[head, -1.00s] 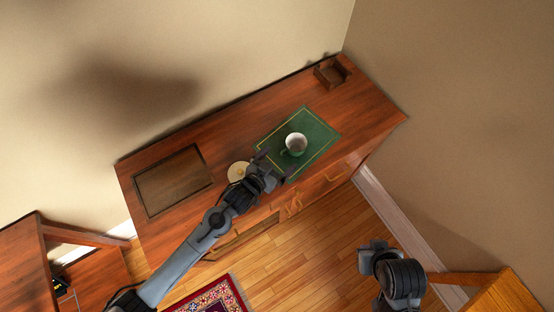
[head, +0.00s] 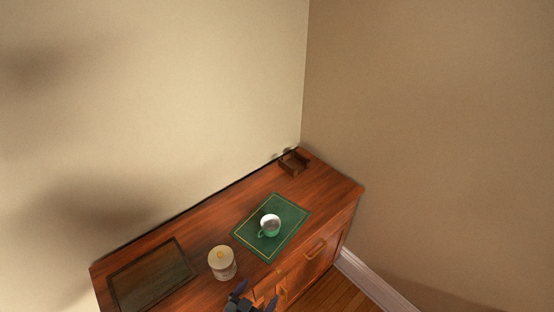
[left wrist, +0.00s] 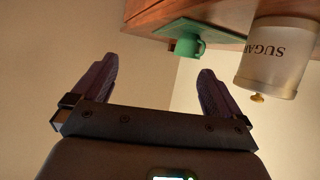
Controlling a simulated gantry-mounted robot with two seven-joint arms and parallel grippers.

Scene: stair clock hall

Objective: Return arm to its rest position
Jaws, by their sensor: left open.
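My left gripper (head: 256,296) shows at the bottom edge of the head view, in front of the sideboard's front edge. It is open, with nothing between its fingers, as the left wrist view (left wrist: 156,72) also shows. A cream sugar canister (head: 222,264) with a lid stands on the sideboard just beyond it, apart from the fingers. It appears upside down at the right of the left wrist view (left wrist: 276,62), lettered SUGAR. A green cup (head: 269,227) with a pale inside stands on the green mat (head: 290,212). My right gripper is out of view.
The wooden sideboard (head: 205,228) runs along the wall into the corner. A dark inset panel (head: 150,277) lies on its left part and a small open wooden box (head: 293,163) stands at its far end. Drawer handles (head: 317,249) stick out at the front.

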